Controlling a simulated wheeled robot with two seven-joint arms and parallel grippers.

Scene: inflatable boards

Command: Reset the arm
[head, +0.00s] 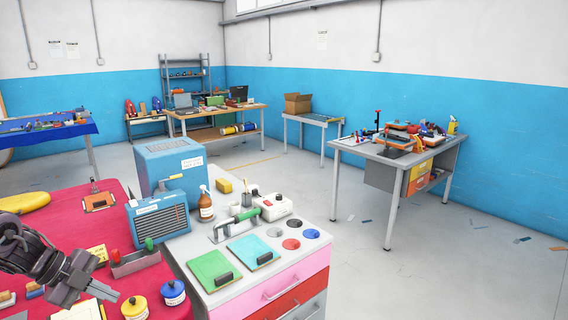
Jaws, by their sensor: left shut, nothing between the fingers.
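My left gripper (98,291) comes in from the left edge, over the front part of the red-covered table (98,214). It is dark, and its fingers are closed with nothing between them. They point right and down, near the yellow-lidded jar (134,308). My right gripper does not show in the head view.
A blue-lidded jar (173,292), a grey tray (134,262) and a blue heater-like box (160,217) stand near the left gripper. A drawer cabinet (268,283) holds green and teal boards (253,251) to the right. Open floor (350,270) lies beyond it.

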